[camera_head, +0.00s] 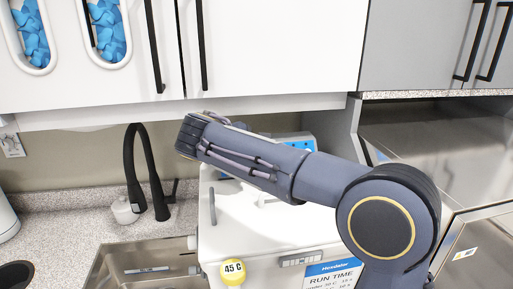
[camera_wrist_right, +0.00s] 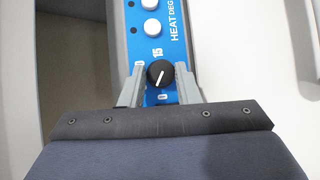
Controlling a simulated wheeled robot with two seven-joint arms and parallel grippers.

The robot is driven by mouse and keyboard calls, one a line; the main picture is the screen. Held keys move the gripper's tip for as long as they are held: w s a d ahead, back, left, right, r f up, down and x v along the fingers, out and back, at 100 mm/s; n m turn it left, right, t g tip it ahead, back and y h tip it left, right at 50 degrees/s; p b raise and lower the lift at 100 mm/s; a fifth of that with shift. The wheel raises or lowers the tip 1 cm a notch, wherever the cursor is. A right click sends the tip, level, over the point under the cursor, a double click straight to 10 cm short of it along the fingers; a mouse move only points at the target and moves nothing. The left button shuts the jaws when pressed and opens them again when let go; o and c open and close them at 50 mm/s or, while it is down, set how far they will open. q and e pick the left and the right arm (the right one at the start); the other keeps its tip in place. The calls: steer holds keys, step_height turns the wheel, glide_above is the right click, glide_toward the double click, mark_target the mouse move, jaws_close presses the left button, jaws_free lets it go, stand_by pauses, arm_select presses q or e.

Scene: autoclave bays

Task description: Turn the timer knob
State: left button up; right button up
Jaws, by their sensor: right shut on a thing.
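The timer knob (camera_wrist_right: 160,74) is a round black dial with a white pointer line, set on a blue control panel (camera_wrist_right: 158,44). The pointer tilts slightly right of upright, near the printed 15. My right gripper (camera_wrist_right: 160,78) has one grey finger on each side of the knob and is shut on it. In the head view my right arm reaches in from the right across the white machine (camera_head: 228,240), and a corner of the blue panel (camera_head: 301,141) shows behind it. The knob and right fingers are hidden there. My left gripper is not in view.
White buttons (camera_wrist_right: 152,27) sit above the knob. A yellow round 45 C tag (camera_head: 233,271) is on the machine's front, beside a RUN TIME label (camera_head: 329,277). A sink (camera_head: 150,263) with a black faucet (camera_head: 146,170) is at left. Cabinets (camera_head: 270,45) hang above.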

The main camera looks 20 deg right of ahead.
steer(key=m+y+p, duration=0.1)
steer(key=m+g+p, duration=0.1)
steer(key=m, duration=0.1)
steer(key=shift+w+d+r+y, duration=0.1)
steer(key=shift+d+r+y, duration=0.1)
steer(key=shift+y, duration=0.2)
steer(key=shift+m+g+y+p, duration=0.3)
steer(key=shift+p, duration=0.15)
steer(key=shift+f, duration=0.1)
steer(key=o, duration=0.7)
steer(key=v, duration=0.8)
